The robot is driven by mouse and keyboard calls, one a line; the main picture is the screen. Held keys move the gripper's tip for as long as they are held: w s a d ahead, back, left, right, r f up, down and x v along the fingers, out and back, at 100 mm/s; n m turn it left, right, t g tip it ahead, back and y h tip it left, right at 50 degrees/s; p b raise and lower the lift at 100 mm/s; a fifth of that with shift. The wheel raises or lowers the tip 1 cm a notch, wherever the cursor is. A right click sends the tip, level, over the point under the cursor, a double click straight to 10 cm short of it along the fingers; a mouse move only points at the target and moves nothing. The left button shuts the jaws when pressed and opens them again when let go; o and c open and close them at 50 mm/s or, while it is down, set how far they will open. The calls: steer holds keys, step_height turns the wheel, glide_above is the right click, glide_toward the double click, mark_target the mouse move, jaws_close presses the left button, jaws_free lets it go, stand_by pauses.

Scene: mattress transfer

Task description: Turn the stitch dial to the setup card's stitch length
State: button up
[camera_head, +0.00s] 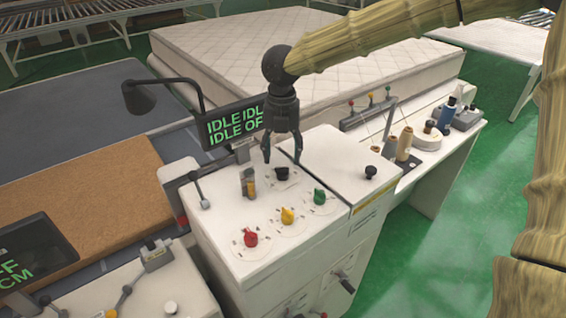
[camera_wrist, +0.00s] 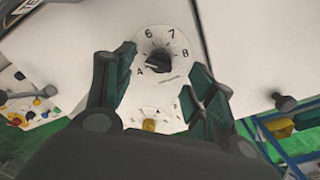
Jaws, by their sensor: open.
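The black dial (camera_head: 282,173) sits on a round white scale near the back of the white machine cabinet's top. In the wrist view the dial (camera_wrist: 158,60) shows from above, with 4, 6, 7 and 8 readable around it. Its pale pointer mark seems to face the 4 side; the left finger hides part of the scale. My gripper (camera_head: 283,158) points down just above the dial. It is open, its two fingers on either side of the dial in the wrist view (camera_wrist: 161,66), with nothing held. I cannot make out a setup card.
Red (camera_head: 250,238), yellow (camera_head: 287,215) and green (camera_head: 319,196) dials stand in front of the black one. A screen (camera_head: 232,123) reading IDLE stands behind at left. A black knob (camera_head: 371,172) is to the right. A mattress (camera_head: 330,75) lies behind.

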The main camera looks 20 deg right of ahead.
mark_target(283, 171)
step_height(283, 171, up, 7)
steer(key=shift+f, duration=0.2)
steer(key=shift+d, duration=0.1)
